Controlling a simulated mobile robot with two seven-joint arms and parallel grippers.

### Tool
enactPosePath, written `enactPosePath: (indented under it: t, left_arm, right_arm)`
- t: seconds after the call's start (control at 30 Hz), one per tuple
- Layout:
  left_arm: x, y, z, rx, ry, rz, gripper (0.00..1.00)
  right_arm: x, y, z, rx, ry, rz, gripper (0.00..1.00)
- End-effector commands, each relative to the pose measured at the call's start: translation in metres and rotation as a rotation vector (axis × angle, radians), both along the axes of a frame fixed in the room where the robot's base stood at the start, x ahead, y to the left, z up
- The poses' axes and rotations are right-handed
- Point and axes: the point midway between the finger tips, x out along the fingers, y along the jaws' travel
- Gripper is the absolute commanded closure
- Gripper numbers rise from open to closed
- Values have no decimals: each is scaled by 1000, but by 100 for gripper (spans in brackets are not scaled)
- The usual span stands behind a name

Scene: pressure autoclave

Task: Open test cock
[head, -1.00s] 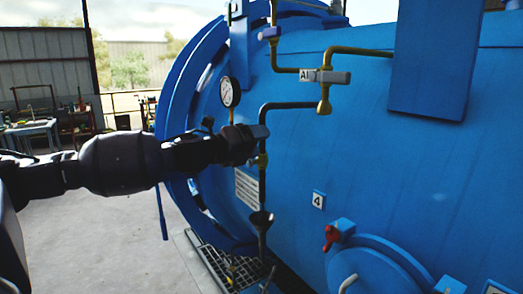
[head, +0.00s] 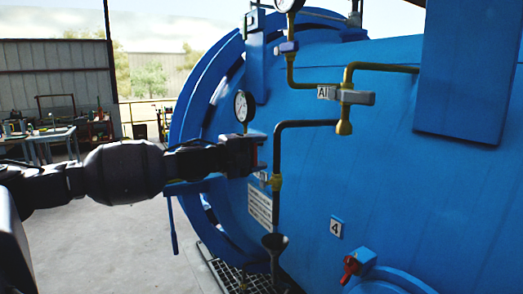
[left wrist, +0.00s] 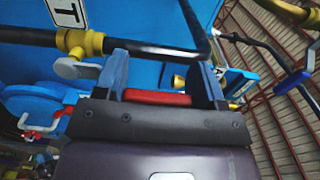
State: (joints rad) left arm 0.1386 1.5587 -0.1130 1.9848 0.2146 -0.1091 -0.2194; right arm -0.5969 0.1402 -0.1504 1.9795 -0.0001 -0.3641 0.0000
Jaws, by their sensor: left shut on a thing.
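The test cock is a brass valve (head: 275,181) on the dark vertical pipe at the left part of the blue autoclave; its brass body also shows in the left wrist view (left wrist: 78,43), near a white tag with a T (left wrist: 66,12). My left gripper (head: 258,157) is beside this pipe, just above and left of the brass body. In the left wrist view its blue fingers (left wrist: 165,85) stand on both sides of a red handle (left wrist: 157,97), and the gripper is shut on it. How the handle joins the valve is hidden. My right gripper is not in view.
A pressure gauge (head: 244,107) is close above my left gripper. An upper valve tagged AI (head: 346,97) is up and right. A red-handled valve (head: 350,267) is lower right. Open floor (head: 120,235) lies left.

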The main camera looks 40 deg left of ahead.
Motion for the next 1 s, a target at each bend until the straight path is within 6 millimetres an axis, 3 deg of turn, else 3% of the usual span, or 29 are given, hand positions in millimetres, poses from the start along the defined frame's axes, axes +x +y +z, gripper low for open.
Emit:
enactPosePath:
  t: [0.53, 0.57, 0.6, 1.0]
  left_arm:
    - [-2, 2, 1, -24, 5, 4, 79]
    - [-2, 2, 1, -24, 5, 4, 33]
    - [-2, 2, 1, -23, 6, 4, 27]
    - [-4, 2, 0, -19, 7, 2, 26]
  right_arm:
    - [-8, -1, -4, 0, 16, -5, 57]
    - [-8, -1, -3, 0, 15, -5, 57]
    - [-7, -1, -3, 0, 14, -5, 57]
    - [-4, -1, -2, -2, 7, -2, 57]
